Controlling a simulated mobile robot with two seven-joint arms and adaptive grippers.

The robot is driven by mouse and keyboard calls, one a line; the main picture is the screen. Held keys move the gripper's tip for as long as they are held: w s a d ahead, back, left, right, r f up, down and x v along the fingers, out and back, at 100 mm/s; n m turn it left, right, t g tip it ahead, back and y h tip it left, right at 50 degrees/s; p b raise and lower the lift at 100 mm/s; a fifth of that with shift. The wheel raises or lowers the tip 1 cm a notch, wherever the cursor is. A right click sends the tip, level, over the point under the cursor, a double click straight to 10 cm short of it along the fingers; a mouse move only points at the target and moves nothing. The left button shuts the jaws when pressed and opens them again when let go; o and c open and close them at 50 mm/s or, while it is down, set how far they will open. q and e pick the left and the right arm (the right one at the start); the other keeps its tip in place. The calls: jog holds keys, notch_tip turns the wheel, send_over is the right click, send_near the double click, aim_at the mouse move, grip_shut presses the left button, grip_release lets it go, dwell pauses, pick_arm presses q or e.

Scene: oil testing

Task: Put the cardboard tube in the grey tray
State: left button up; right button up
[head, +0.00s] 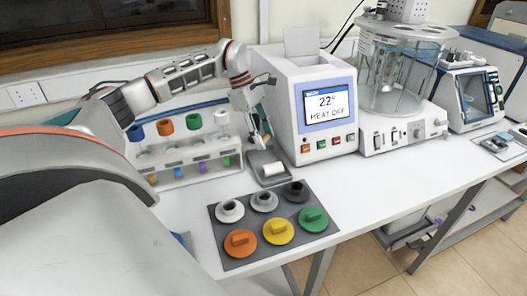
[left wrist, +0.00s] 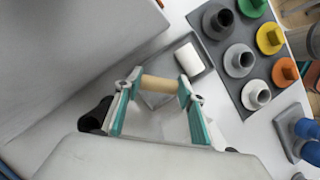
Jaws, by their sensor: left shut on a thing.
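My left gripper (head: 262,138) hangs above the grey tray (head: 256,158) in the head view. In the left wrist view, its teal-lined fingers (left wrist: 157,88) are shut on the tan cardboard tube (left wrist: 160,84), one finger at each end. In that view the tube lies across part of the grey tray (left wrist: 153,101). In the head view the fingers mostly hide the tube. My right gripper is not in view.
A white heating device (head: 310,75) stands right behind the tray. A rack (head: 185,165) with coloured-cap tubes stands left. A dark mat (head: 237,262) with several coloured lidded pieces lies in front. Free table shows right of the mat.

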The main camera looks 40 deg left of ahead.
aim_at(268, 160)
pick_arm(q)
jog(key=shift+f, duration=2.8)
jog(key=shift+f, duration=0.15)
jog(key=o, duration=0.4)
jog(key=v, duration=1.2)
jog(key=shift+d, duration=0.1)
